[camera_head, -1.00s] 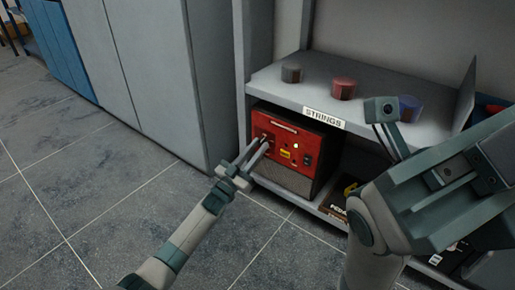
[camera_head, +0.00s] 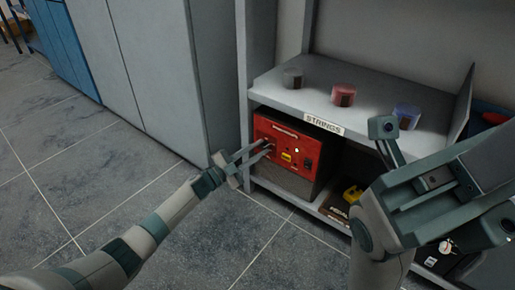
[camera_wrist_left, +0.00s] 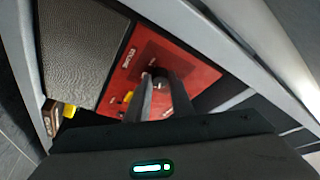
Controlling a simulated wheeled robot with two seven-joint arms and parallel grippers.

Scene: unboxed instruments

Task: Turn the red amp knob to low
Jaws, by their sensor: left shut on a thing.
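The red-fronted amp (camera_head: 290,137) sits on the lower shelf under the STRINGS label, and its red panel also shows in the left wrist view (camera_wrist_left: 196,72). My left gripper (camera_head: 268,147) reaches its panel from the left. In the left wrist view the two fingers (camera_wrist_left: 160,82) are closed around a small dark knob (camera_wrist_left: 161,75) on the panel, which they partly hide. The knob's pointer and setting cannot be read.
A yellow item (camera_head: 352,194) lies right of the amp. A grey cabinet (camera_head: 160,70) stands left. The tiled floor (camera_head: 90,185) is clear.

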